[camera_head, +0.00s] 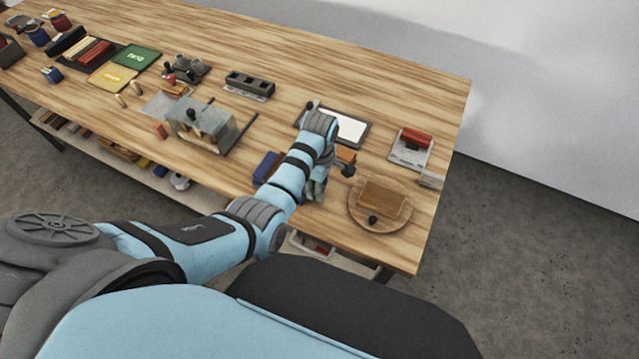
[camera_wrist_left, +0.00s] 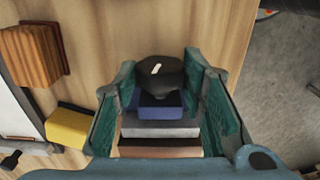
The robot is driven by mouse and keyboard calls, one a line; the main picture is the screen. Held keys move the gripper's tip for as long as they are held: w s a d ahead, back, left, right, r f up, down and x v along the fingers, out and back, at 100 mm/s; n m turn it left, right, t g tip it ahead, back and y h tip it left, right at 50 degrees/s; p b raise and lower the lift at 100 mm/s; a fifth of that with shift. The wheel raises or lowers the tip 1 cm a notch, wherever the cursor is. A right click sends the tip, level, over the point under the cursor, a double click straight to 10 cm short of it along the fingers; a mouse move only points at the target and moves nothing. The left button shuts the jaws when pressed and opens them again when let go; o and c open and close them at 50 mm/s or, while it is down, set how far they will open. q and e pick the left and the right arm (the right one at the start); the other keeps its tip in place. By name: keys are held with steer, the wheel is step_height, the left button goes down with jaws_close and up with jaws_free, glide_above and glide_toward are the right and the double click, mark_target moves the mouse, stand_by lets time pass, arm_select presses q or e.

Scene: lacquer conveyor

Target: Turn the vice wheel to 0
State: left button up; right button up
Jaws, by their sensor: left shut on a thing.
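The dark vice wheel (camera_wrist_left: 158,70), with a small white mark on its face, sits between the teal fingers in the left wrist view. My left gripper (camera_head: 317,188) points down near the front edge of the table in the head view and is shut on the wheel; it also shows in the wrist view (camera_wrist_left: 160,88). A blue block (camera_wrist_left: 158,104) and a grey block lie behind the wheel, between the fingers. In the head view the arm and gripper hide most of this spot. No number on the wheel is readable. My right gripper is not in view.
A round wooden board (camera_head: 360,218) with a brown block stands right of the gripper. A white-faced panel (camera_head: 352,129) lies behind it and a blue box (camera_head: 267,166) to its left. The table's front edge is close. A yellow block (camera_wrist_left: 70,126) shows beside the fingers.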

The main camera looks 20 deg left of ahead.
arm_select(q)
steer(key=shift+t, duration=0.3)
steer(key=t, duration=0.3)
steer(key=shift+s+f, duration=0.1)
steer(key=shift+s, duration=0.3)
steer(key=shift+s+t, duration=0.15)
steer(key=shift+t, duration=1.45)
steer(key=shift+f+h, duration=0.1)
steer(key=shift+h, duration=0.2)
steer(key=o, duration=1.1)
steer(key=shift+o, duration=0.2)
